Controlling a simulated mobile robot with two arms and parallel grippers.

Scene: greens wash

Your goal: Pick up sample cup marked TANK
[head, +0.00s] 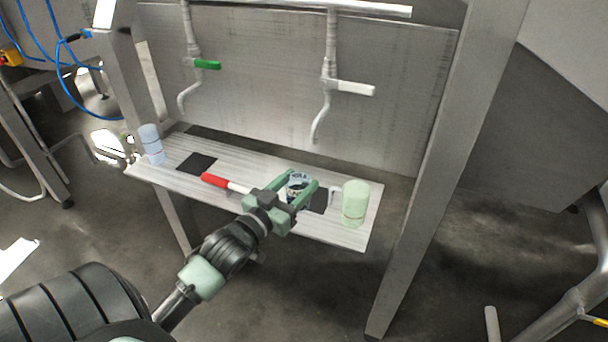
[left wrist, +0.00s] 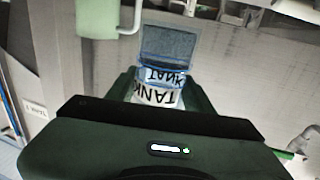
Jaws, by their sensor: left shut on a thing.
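The sample cup marked TANK (head: 298,181) is a small clear cup with a white label and black letters. It sits between the fingers of my left gripper (head: 297,190) over the right part of the shelf. In the left wrist view the TANK cup (left wrist: 160,88) shows its lettering close up, with a dark green finger on each side. My left gripper is shut on it. I cannot tell whether the cup's base touches the shelf. My right gripper is not in view.
The metal shelf (head: 240,180) also holds a green mug (head: 355,203) right of the cup, a red-handled tool (head: 215,180), a black square (head: 196,163) and a clear bluish cup (head: 151,144) at the left. Two taps with green (head: 207,64) and white (head: 355,88) handles hang above.

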